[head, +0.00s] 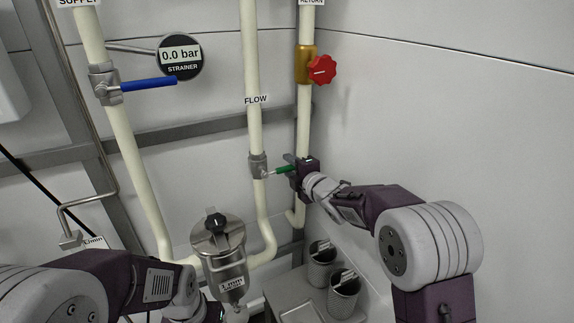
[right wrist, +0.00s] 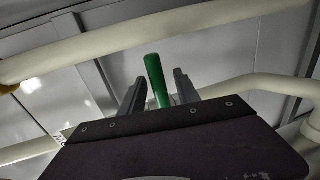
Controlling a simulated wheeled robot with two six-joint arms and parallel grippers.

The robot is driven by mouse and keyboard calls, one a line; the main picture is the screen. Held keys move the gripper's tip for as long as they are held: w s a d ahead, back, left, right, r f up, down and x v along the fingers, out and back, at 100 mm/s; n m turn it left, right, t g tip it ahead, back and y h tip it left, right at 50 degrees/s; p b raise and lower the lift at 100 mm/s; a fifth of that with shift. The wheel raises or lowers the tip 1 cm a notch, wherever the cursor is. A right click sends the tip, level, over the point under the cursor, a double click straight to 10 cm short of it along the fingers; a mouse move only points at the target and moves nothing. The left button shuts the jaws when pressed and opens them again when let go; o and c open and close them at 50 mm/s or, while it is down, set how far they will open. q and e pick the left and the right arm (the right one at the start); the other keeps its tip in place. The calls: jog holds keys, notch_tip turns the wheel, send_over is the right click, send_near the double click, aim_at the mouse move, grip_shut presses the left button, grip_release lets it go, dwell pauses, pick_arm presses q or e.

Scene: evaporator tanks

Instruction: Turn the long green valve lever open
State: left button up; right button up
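The green valve lever (head: 284,169) sticks out to the right from a grey valve body (head: 258,166) on the middle FLOW pipe. It lies roughly level, across the pipe. My right gripper (head: 292,165) is at the lever's outer end. In the right wrist view, the green lever (right wrist: 157,80) stands between the two fingers of my right gripper (right wrist: 157,88). Gaps show on both sides, so the fingers are open around it. My left arm enters at the lower left of the head view; its gripper is mostly cut off by the bottom edge, and its fingers do not show clearly.
A blue lever (head: 148,84) sits on the left SUPPLY pipe below a gauge (head: 181,57) reading 0.0 bar. A red knob (head: 322,70) is on the RETURN pipe. A strainer canister (head: 221,263) stands near my left arm. Two ribbed cups (head: 344,294) are at the lower right.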

jog(key=shift+x, duration=1.2)
grip_shut()
jog(key=shift+f, duration=0.1)
dwell(0.4)
